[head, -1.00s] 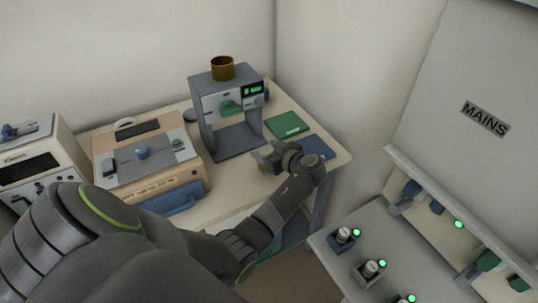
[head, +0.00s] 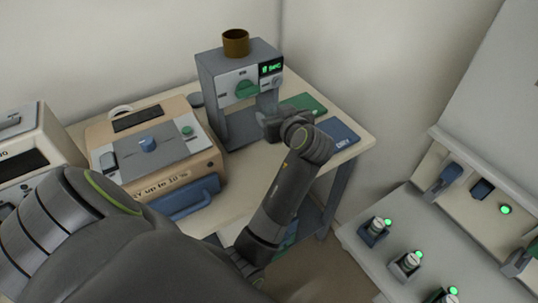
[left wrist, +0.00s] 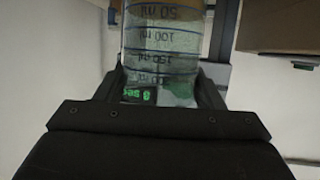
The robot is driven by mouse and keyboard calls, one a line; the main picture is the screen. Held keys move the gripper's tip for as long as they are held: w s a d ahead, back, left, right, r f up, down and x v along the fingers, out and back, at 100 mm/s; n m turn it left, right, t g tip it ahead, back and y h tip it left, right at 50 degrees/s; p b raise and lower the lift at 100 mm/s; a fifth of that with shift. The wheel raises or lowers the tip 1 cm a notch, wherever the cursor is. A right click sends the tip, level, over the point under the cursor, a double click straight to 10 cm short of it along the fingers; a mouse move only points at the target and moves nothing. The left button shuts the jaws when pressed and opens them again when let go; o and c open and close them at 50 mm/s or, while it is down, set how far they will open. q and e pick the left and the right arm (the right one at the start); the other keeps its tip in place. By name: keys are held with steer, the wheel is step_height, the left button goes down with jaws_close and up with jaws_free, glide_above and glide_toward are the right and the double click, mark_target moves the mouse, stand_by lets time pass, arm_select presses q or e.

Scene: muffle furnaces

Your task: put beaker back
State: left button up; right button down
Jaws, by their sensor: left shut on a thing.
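A clear beaker (left wrist: 165,40) with blue graduation lines and ml marks fills the middle of the left wrist view, its lettering upside down there. My left gripper (left wrist: 162,80) is shut on it, one finger at each side. In the head view my left gripper (head: 271,124) is at the right front of the grey stand device (head: 222,82), by its open bay. I cannot make out the beaker in the head view. The device has a green knob (head: 247,89) and a lit green display (head: 271,67). My right gripper is not in view.
A brown cup (head: 236,43) stands on top of the device. A tan unit (head: 160,160) with a blue handle is to its left. A green mat (head: 303,103) and a blue mat (head: 338,132) lie on the table at right. A mains panel with green lights stands farther right.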

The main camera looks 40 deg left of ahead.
arm_select(q)
step_height(320, 180, down, 9)
steer(key=shift+s+f+p, duration=0.1)
steer(key=shift+p, duration=0.2)
steer(key=shift+f, duration=0.25)
steer(key=shift+f, duration=0.15)
steer(key=o, duration=1.1)
steer(key=shift+r, duration=0.25)
